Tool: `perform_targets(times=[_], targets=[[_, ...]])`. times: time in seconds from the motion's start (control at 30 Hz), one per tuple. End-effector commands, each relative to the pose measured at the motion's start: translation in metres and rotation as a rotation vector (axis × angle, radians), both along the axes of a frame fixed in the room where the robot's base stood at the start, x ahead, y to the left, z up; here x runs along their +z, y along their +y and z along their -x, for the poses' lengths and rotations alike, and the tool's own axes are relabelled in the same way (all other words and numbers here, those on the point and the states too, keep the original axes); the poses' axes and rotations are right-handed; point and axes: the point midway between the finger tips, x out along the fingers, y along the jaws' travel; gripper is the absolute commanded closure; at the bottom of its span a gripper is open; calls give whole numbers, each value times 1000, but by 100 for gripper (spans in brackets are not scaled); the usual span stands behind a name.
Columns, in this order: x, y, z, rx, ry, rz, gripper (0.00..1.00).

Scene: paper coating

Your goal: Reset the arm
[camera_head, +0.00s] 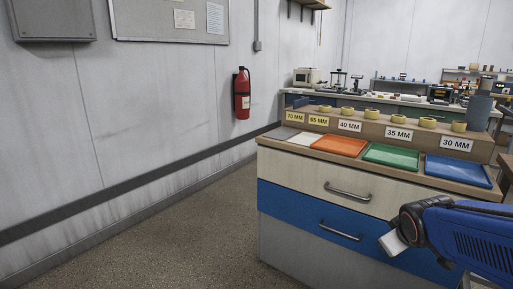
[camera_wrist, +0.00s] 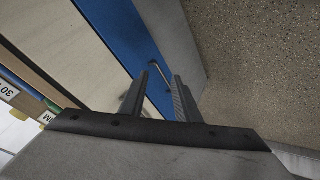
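My gripper (camera_wrist: 163,82) is open in the wrist view, with its two dark fingers apart and nothing between them. Behind the fingers are the cabinet's blue drawer, its handle and the floor. In the head view my blue arm reaches in from the lower right, in front of the cabinet (camera_head: 300,170). I cannot make out the fingers there.
Orange (camera_head: 338,146), green (camera_head: 390,157) and blue (camera_head: 457,170) trays lie on the cabinet top. Several tape rolls stand on a shelf labelled by size. A fire extinguisher (camera_head: 242,95) hangs on the left wall. The floor (camera_head: 190,235) left of the cabinet is clear.

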Motion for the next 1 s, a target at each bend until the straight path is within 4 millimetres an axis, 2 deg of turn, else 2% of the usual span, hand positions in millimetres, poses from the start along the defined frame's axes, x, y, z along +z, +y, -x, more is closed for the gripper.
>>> perform_targets(times=[0.3,0.5,0.7,1.0], targets=[[10,54,103,-178,104,-246,70],[9,80,155,-245,176,-359,70],[9,89,174,-269,207,-400,70],[8,89,174,-269,208,-401,70]])
